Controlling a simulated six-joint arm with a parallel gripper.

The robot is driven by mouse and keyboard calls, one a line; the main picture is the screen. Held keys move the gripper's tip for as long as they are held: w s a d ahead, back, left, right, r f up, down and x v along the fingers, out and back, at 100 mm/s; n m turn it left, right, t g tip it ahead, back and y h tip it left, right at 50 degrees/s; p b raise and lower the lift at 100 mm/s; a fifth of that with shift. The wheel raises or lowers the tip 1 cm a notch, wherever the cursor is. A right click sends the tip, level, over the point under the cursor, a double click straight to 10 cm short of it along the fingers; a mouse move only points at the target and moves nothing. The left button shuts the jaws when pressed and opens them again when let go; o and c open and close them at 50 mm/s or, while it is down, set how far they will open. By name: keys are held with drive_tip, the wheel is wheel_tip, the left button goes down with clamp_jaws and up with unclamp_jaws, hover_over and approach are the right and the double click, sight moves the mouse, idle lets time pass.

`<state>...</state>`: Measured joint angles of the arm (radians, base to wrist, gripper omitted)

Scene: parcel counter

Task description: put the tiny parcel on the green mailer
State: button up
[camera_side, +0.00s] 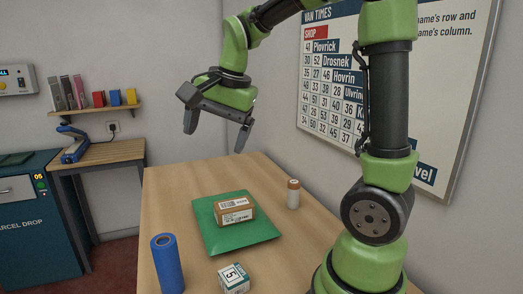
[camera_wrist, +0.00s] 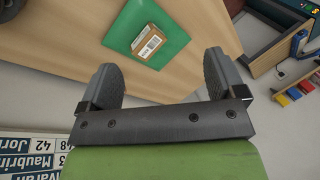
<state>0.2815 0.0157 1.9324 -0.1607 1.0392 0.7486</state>
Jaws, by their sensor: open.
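A small brown parcel (camera_side: 235,210) with white labels lies on top of the green mailer (camera_side: 255,233), which lies flat on the wooden table. In the wrist view the parcel (camera_wrist: 147,42) also rests on the green mailer (camera_wrist: 171,44), beyond the fingertips. My gripper (camera_side: 216,142) is raised well above the table, behind the mailer in the side view. Its two fingers are spread wide with nothing between them, and they also show in the wrist view (camera_wrist: 164,78). Neither finger touches the parcel or the mailer.
A blue cylinder (camera_side: 167,264) and a small white-and-green box (camera_side: 234,279) stand near the table's front. A white bottle with a brown cap (camera_side: 293,194) stands right of the mailer. The table's far end (camera_side: 190,178) is clear. A wall board (camera_side: 400,85) hangs behind my arm.

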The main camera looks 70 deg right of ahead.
drive_tip(key=s+a+r+n+t+y, duration=0.1)
drive_tip(key=s+a+n+t+y, duration=0.1)
drive_tip(key=s+a+n, duration=0.7)
drive_tip(key=s+n+t, duration=0.1)
drive_tip(key=s+n, duration=0.1)
drive_tip(key=s, duration=0.1)
drive_tip(key=shift+s+r+n+t, duration=0.15)
drive_tip(key=shift+s+n+t, duration=0.15)
